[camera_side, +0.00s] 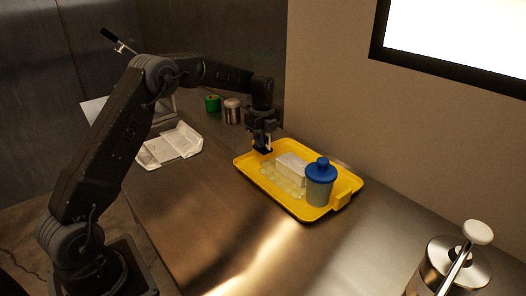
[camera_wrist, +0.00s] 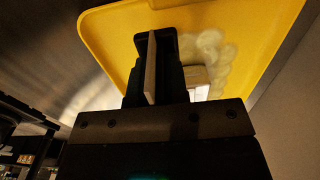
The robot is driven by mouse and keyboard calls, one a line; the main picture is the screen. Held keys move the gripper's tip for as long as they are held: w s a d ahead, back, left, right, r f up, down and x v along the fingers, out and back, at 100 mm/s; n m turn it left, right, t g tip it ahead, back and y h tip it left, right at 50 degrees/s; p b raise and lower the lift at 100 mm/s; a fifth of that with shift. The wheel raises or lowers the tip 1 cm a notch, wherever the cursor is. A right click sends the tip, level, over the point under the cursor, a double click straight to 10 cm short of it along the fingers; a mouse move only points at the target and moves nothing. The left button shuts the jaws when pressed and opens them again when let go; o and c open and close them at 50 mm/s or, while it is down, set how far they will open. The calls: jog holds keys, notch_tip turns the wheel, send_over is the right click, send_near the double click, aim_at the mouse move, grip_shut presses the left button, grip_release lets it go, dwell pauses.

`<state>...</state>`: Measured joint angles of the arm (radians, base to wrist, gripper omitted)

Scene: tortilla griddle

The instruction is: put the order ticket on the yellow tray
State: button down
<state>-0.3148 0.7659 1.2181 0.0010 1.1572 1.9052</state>
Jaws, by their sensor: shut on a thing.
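The yellow tray (camera_side: 243,161) lies on the steel counter, and it fills much of the wrist view (camera_wrist: 107,40). My gripper (camera_side: 264,149) is over the tray's far left corner, pointing down. In the wrist view my gripper (camera_wrist: 155,68) is shut on a thin, pale, upright piece, which I take to be the order ticket (camera_wrist: 151,70). It is seen nearly edge-on between the dark fingers. In the side view the ticket is mostly hidden by the gripper. I cannot tell whether it touches the tray.
On the tray stand a grey cup with a blue lid (camera_side: 320,184), a white block (camera_side: 292,161) and several pale rounds (camera_side: 283,180). An open white carton (camera_side: 170,147), a metal canister (camera_side: 232,111) and a green-topped jar (camera_side: 212,103) stand behind. A metal press (camera_side: 447,268) is front right.

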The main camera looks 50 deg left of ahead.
aim_at(262, 151)
jog(key=shift+f, duration=2)
jog(key=c, duration=1.1)
grip_release()
jog(key=shift+f, duration=0.15)
